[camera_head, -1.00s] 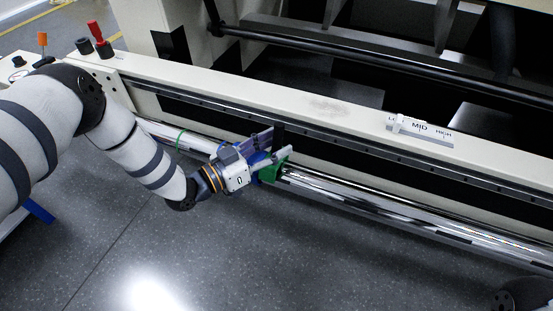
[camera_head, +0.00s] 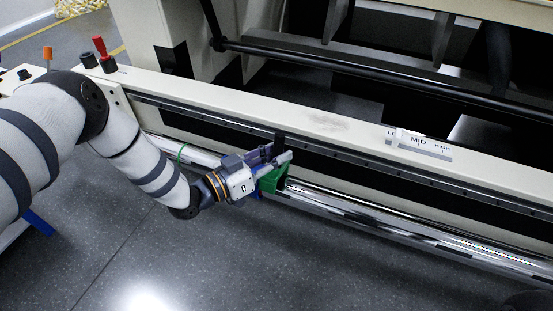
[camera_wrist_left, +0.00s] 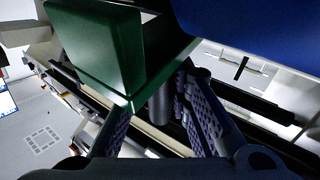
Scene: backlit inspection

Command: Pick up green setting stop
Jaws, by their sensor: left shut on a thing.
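The green setting stop (camera_head: 273,181) is a green block at the front rail, at the fingertips of my left gripper (camera_head: 282,157). In the left wrist view the green stop (camera_wrist_left: 98,48) is large, close to the camera, and covers part of the fingers. My left gripper (camera_wrist_left: 160,108) is shut on it. I cannot tell whether the stop is clear of the rail or still touching it. My right gripper is not clearly in view.
A blue part (camera_wrist_left: 250,25) is close beside the green stop. The shiny rail (camera_head: 400,217) runs along the cream machine beam (camera_head: 320,122). A scale labelled MID and HIGH (camera_head: 420,142) sits on the beam. The floor (camera_head: 250,260) in front is clear.

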